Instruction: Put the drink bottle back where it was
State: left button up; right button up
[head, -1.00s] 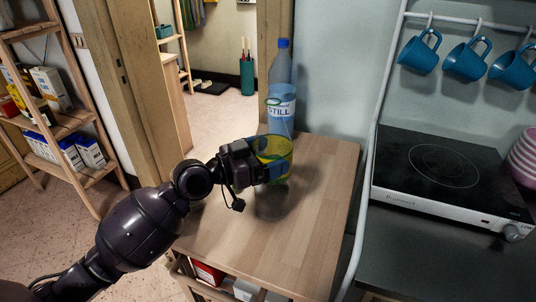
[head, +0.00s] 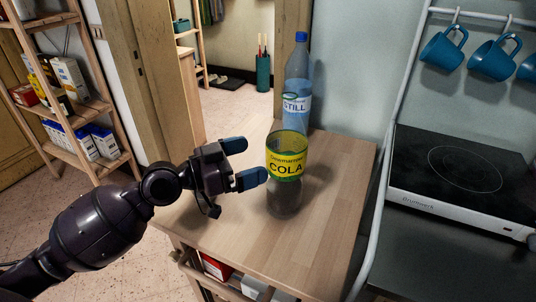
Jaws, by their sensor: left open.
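My right gripper is not in view.
A wooden shelf (head: 108,105) with several boxes and cartons stands at the left. A hob (head: 460,170) is at the right, below hanging blue mugs (head: 442,51). A white rail (head: 383,165) runs beside the cabinet. The cabinet top's front is clear.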

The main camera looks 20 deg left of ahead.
pick_arm(q)
jog(key=shift+b+v, duration=0.55)
jog(key=shift+v, duration=1.5)
